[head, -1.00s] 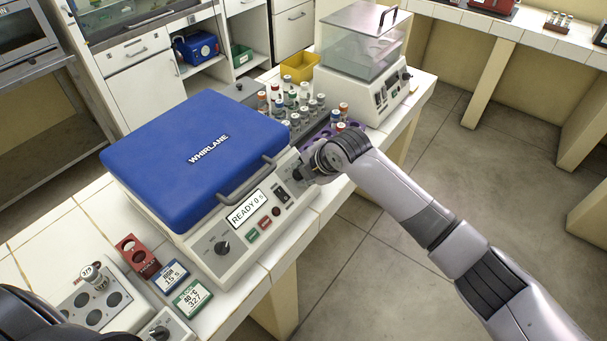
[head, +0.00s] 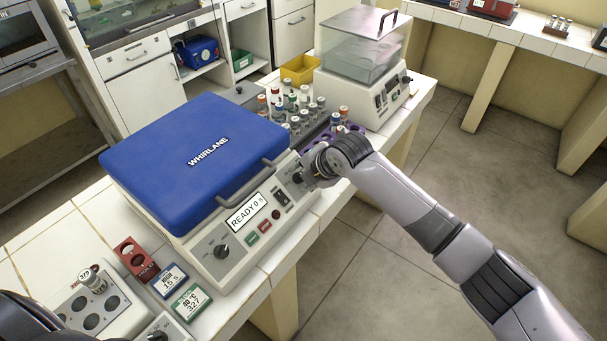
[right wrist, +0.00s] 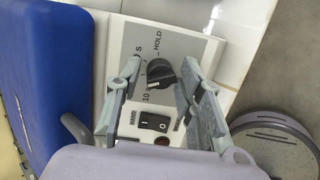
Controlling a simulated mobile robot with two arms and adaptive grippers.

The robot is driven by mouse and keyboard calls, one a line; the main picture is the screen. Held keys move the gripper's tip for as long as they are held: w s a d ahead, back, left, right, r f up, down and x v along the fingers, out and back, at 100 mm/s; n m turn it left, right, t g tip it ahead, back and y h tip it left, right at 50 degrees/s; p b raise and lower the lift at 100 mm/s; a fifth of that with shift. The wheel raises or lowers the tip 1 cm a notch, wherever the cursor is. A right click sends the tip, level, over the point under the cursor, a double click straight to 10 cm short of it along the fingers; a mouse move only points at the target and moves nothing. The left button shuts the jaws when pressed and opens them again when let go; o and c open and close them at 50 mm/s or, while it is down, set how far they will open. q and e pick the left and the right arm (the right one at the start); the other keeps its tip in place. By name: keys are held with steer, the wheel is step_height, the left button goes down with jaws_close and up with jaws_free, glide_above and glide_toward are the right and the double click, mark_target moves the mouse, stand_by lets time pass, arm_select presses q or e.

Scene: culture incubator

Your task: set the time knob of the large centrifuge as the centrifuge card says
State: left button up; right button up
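The large centrifuge (head: 155,190) has a shut blue lid marked WHIRLANE, and its display (head: 246,212) reads "READY 0 s". A blue-edged card (head: 170,281) in front of it reads "15 s"; its small heading is not clear. My right gripper (head: 308,177) is at the right end of the centrifuge's panel. In the right wrist view, the dark time knob (right wrist: 160,72) sits between the fingers of my right gripper (right wrist: 160,65). The fingers are apart, with a gap visible on the knob's left side. Labels "HOLD", "s" and "10" show around it. My left gripper is not visible.
Another knob (head: 222,251), green and red buttons and a rocker switch (right wrist: 154,122) are on the panel. A green-edged card (head: 190,301) and a red rack (head: 136,259) stand nearby. Several capped tubes (head: 290,108) and a clear-lidded device (head: 362,60) are behind my right gripper.

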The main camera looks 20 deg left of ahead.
steer(key=shift+o, duration=0.7)
steer(key=v, duration=1.2)
